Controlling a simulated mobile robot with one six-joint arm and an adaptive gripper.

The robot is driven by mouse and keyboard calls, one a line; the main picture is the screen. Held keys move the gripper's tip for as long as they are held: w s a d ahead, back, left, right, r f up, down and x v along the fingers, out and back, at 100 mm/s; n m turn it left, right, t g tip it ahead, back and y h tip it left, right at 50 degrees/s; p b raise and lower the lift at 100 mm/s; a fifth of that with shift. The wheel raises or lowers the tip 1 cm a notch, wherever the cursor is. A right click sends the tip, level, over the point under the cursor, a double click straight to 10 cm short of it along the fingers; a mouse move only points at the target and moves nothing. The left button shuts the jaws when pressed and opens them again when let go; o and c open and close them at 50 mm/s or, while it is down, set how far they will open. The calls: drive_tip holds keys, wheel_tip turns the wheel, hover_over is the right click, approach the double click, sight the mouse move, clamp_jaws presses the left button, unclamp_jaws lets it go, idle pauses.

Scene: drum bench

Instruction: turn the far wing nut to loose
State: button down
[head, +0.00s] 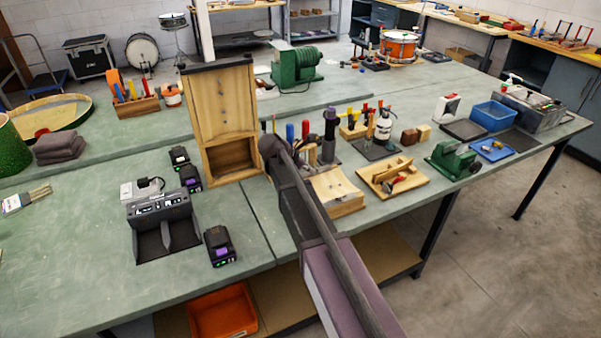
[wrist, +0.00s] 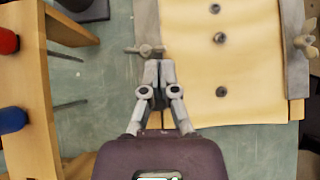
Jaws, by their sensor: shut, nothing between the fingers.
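In the wrist view my gripper (wrist: 153,68) is shut and empty, its fingertips close together. A wing nut (wrist: 145,50) lies just beyond the fingertips, at the left edge of a pale wooden sheet. I cannot tell whether the tips touch it. A second wing nut (wrist: 305,45) shows at the right edge, on a grey bar. The pale wooden sheet (wrist: 230,85) has dark round fittings along its middle; it appears as a curved wooden piece (head: 337,190) in the head view. There my arm hides the gripper and the wing nuts cannot be made out.
A wooden rack (wrist: 28,90) with red and blue handles stands left of my gripper in the wrist view. In the head view a tall wooden box (head: 222,100) is left of my arm, and a wooden jig (head: 392,180) lies right. The bench front (head: 245,225) has bare patches.

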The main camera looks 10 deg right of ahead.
drive_tip(key=shift+d, duration=0.2)
drive_tip(key=shift+a, duration=0.55)
drive_tip(key=shift+d, duration=0.35)
